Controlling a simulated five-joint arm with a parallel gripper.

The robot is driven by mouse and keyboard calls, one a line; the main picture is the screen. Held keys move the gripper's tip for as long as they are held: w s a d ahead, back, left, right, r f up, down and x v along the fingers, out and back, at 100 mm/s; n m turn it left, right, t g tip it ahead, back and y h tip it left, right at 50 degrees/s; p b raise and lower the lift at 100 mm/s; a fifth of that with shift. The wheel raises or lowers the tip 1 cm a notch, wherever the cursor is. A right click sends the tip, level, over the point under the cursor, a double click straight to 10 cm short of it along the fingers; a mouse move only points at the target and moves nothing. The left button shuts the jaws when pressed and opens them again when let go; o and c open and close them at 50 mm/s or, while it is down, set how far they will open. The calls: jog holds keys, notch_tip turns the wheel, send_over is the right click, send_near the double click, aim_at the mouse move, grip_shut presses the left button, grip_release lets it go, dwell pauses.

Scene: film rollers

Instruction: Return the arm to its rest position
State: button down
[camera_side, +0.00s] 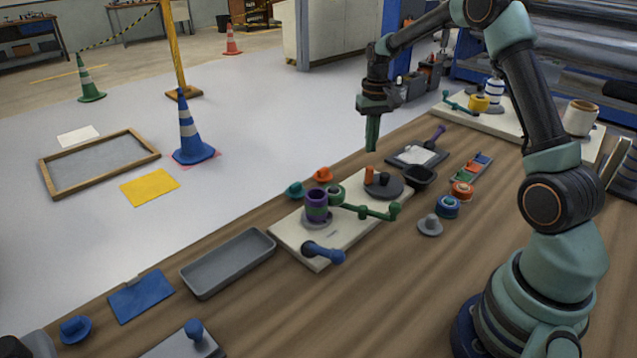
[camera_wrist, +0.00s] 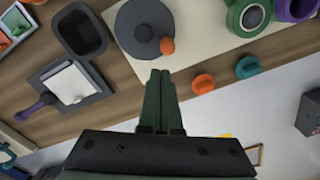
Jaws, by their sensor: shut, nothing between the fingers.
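My gripper (camera_side: 372,147) is shut and empty. In the side view it points down and hangs above the far edge of the table, behind the cream board (camera_side: 292,246). In the wrist view the green fingers of my gripper (camera_wrist: 161,75) lie together, with their tips just below the dark grey disc (camera_wrist: 147,27) in the picture. The disc carries an orange knob (camera_wrist: 167,45). It also shows on the cream board in the side view, right of the purple roller (camera_side: 316,204) and the green roller.
An orange knob (camera_side: 323,175) and a teal knob (camera_side: 294,189) lie by the board. A dark cup (camera_side: 420,175) and a tray with a white pad (camera_side: 416,155) stand right of the disc. A grey tray (camera_side: 228,264) lies left. The space around my raised gripper is clear.

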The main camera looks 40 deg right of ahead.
jog(key=shift+r, duration=0.3)
jog(key=s+a+r+n+t, duration=0.4)
jog(key=s+a+r, duration=0.6)
jog(key=a+r, duration=0.45)
jog(key=s+a+f+n+t, duration=0.1)
jog(key=s+a+n, duration=0.1)
jog(key=s+a, duration=0.3)
jog(key=shift+s+a+f+t, duration=0.2)
jog(key=shift+s+f+t, duration=0.1)
jog(key=shift+s, duration=0.35)
